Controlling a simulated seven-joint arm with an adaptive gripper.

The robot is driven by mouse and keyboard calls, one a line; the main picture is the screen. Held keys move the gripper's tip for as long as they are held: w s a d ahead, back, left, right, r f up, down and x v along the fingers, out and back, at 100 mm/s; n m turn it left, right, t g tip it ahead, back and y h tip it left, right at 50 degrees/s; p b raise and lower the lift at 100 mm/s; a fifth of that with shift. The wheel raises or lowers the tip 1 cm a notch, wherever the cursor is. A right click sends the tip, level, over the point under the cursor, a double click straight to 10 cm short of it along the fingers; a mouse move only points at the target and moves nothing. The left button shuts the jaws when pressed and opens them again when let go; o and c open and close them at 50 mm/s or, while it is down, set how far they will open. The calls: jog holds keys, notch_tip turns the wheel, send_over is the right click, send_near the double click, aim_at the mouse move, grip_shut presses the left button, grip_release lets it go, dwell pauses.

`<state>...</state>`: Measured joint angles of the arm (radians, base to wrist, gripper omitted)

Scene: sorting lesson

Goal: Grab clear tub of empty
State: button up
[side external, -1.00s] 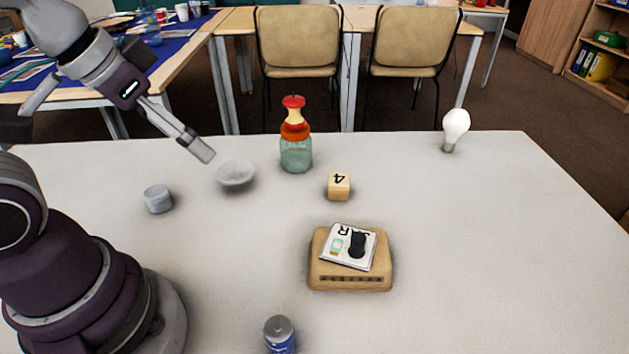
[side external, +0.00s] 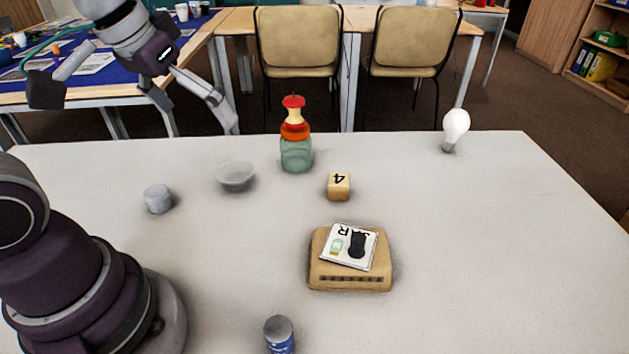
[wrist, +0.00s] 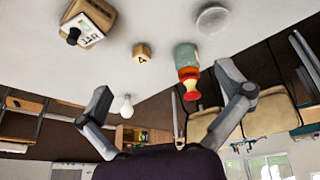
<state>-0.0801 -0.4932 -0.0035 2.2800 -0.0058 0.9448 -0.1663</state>
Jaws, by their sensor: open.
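The clear tub (side external: 236,176) is a small, shallow, see-through bowl. It stands on the white table left of a greenish jar, and looks empty. In the wrist view the tub (wrist: 212,18) shows at the top edge, right of centre. My gripper (side external: 138,109) is raised at the upper left in the side view, above and behind the tub and apart from it. In the wrist view my gripper (wrist: 163,78) has its two fingers spread wide, with nothing held between them.
The jar (side external: 296,155) carries a red and yellow object on top.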

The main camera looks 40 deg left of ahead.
jog(key=w+a+f+n+g, duration=0.1)
jog(key=w+a+n+g, duration=0.1)
jog(key=w+a+n, duration=0.3)
jog(key=n+g, duration=0.3)
jog(key=n, duration=0.6)
send_near(234, 169)
jog(key=shift+s+a, duration=0.15)
jog(key=shift+a, duration=0.25)
notch_tip(234, 169, down, 10)
jog(key=shift+d, duration=0.15)
jog(key=shift+f, duration=0.3)
jog(key=c, duration=0.6)
